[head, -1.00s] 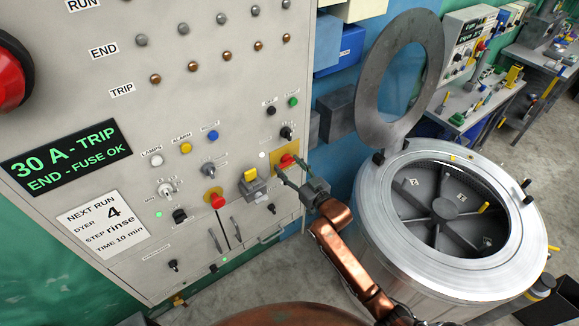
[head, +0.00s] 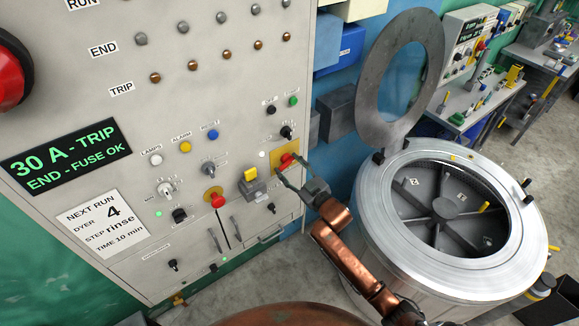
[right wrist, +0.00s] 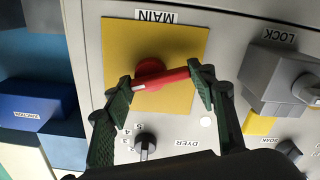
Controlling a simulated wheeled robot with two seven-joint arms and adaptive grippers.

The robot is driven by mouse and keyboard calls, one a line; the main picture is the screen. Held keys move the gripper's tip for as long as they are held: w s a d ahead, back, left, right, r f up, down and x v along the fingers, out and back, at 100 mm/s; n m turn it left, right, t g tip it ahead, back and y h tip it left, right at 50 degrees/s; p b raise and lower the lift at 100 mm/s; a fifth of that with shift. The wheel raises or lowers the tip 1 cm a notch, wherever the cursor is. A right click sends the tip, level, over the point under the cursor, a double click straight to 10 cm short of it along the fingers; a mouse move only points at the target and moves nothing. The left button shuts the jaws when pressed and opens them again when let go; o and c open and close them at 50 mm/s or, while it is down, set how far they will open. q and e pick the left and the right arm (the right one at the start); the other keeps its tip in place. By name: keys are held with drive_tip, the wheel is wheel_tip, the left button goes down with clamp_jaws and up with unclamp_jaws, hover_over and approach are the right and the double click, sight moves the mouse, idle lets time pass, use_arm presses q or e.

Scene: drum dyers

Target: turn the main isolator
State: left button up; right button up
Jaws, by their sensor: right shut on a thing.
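The main isolator has a red handle (right wrist: 160,79) on a round red hub, mounted on a square yellow plate (right wrist: 188,40) beside the label MAIN. It also shows in the head view as a red handle (head: 286,160) near the grey panel's right edge. My right gripper (right wrist: 163,88) is shut on the red handle, with one green finger at each end of it. The handle lies slightly tilted across the plate in the right wrist view. In the head view the right gripper (head: 291,174) partly covers the plate. My left gripper is not in view.
A grey lock box (right wrist: 275,80) sits close beside the plate, and a dyer knob (right wrist: 145,145) is near the fingers.

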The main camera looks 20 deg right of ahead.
drive_tip(key=n, duration=0.4)
drive_tip(key=n+b, duration=0.1)
drive_tip(key=n, duration=0.4)
drive_tip(key=d+n+b, duration=0.1)
drive_tip(key=n, duration=0.3)
drive_tip(key=shift+w+f, duration=0.15)
drive_tip(key=shift+f, duration=0.25)
drive_tip(key=shift+n, duration=0.5)
drive_tip(key=o, duration=1.2)
drive_tip(key=v, duration=1.2)
